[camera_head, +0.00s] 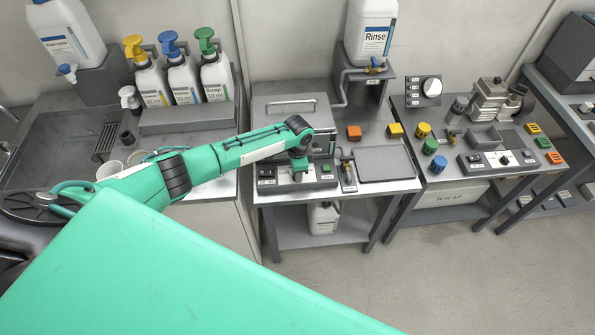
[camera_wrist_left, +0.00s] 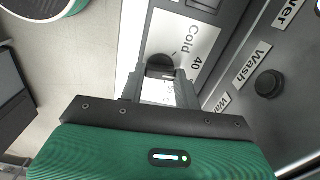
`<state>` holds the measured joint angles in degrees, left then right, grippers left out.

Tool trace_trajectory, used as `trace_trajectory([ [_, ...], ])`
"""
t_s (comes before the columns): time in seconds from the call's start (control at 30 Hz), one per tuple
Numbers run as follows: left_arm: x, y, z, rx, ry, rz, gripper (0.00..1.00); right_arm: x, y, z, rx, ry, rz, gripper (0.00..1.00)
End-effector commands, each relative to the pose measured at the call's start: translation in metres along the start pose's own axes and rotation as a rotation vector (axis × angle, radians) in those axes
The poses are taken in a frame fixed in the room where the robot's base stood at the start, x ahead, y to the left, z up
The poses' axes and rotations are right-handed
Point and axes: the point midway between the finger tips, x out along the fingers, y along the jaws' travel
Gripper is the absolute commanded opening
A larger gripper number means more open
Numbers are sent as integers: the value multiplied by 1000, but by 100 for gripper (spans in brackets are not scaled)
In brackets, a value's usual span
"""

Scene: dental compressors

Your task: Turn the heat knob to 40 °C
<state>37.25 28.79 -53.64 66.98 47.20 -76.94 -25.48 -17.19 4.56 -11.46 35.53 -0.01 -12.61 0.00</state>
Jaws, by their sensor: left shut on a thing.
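My left gripper (camera_head: 299,168) reaches down onto the front control panel of the middle bench unit. In the left wrist view the gripper (camera_wrist_left: 161,78) is shut on the black heat knob (camera_wrist_left: 160,62). The knob sits on a white label plate (camera_wrist_left: 187,38) reading "Cold" and "40"; the rest of the scale is hidden by the fingers. The knob's exact pointer setting cannot be read. In the head view the knob is hidden by the gripper. My right gripper is not in view.
Another black knob (camera_wrist_left: 268,84) stands beside the "Wash" label. Black switches (camera_head: 267,175) and a green button (camera_head: 326,169) flank the gripper. A Rinse bottle (camera_head: 371,30) stands behind. The floor (camera_head: 440,260) in front is clear.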

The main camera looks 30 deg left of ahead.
Motion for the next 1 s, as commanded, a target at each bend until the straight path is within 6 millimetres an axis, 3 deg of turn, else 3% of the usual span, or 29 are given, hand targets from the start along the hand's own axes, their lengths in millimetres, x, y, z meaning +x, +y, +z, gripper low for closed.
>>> trace_trajectory([
  [0.73, -1, -1, 0, 83, 1, -2, 10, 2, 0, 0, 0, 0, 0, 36],
  [0.77, -1, -1, 0, 82, 1, -1, 39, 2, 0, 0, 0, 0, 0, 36],
  [0.83, -1, -1, 0, 82, 1, -1, 52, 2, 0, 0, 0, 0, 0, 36],
  [1.0, 0, 0, 0, 83, 1, -1, 55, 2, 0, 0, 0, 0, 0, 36],
])
